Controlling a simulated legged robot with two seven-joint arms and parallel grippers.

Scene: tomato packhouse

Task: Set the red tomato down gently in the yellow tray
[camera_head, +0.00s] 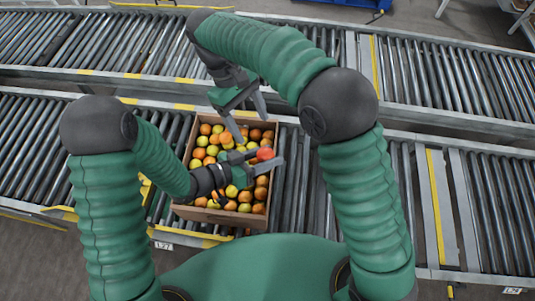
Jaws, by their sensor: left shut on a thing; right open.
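The red tomato (265,153) is a bright red round fruit near the right side of the wooden crate. My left gripper (262,159) reaches in from the left, low over the crate, and is shut on the red tomato. The fingers hide part of it, and I cannot tell how far it is above the fruit below. My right gripper (249,123) is open and empty above the crate's far edge, with its fingers pointing down. I see no yellow tray in this view.
The wooden crate (274,192) is full of orange, yellow and greenish round fruit and stands on the near roller conveyor (299,190). A second roller conveyor (460,80) runs behind it. The rollers right of the crate are clear. A blue object (358,3) shows at the top edge.

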